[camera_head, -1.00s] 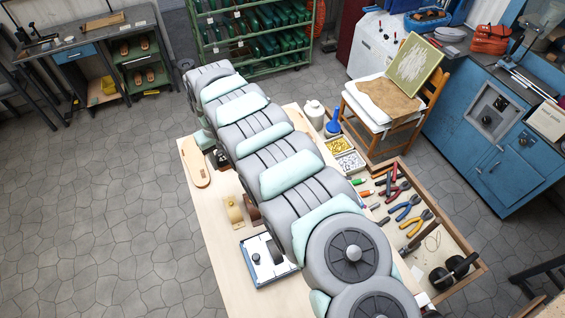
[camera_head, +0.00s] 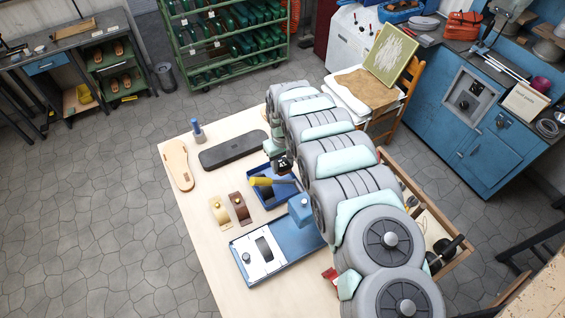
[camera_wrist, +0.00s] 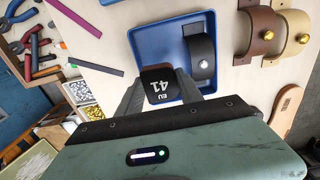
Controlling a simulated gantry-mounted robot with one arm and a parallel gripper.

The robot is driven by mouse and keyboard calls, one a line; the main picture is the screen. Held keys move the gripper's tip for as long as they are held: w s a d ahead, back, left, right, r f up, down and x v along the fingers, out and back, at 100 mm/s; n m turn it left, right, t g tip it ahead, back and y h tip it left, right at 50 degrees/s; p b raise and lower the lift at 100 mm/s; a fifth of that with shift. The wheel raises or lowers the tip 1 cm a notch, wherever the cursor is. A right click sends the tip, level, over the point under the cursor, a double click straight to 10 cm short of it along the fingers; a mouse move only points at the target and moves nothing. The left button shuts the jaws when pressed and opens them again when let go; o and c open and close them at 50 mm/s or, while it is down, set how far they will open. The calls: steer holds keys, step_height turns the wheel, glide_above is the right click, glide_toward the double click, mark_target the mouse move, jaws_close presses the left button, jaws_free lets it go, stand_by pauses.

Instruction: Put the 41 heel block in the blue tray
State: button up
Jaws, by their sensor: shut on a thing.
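The 41 heel block (camera_wrist: 162,86) is dark with a brown edge and white "EU 41" lettering. My gripper (camera_wrist: 160,92) is shut on it, one finger on each side, in the wrist view. The block overlaps the floor of the small blue tray (camera_wrist: 145,40); I cannot tell whether it touches. A black strap with a silver button (camera_wrist: 201,55) lies on the tray's right side. In the head view the tray (camera_head: 262,200) sits mid-table, and my gripper (camera_head: 284,166) is at its far side, the block too small to make out.
A tan strap (camera_head: 219,212) and a brown strap (camera_head: 239,208) lie left of the tray. A black slab (camera_head: 233,149) and an insole (camera_head: 179,165) lie farther left. Pliers (camera_wrist: 40,48) lie in the wrist view's left.

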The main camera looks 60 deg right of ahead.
step_height(320, 180, down, 3)
steer(key=shift+a+f+b, duration=0.1)
steer(key=shift+a+b, duration=0.05)
steer(key=shift+b, duration=0.6)
steer(key=shift+f+b, duration=0.75)
steer(key=shift+f, duration=0.8)
steer(key=shift+f, duration=0.25)
steer(key=o, duration=1.4)
steer(key=shift+o, duration=0.4)
steer(key=o, duration=0.4)
steer(key=shift+c, duration=0.2)
steer(key=shift+r+p, duration=2.05)
steer(key=shift+r, duration=1.5)
steer(key=shift+w, duration=0.1)
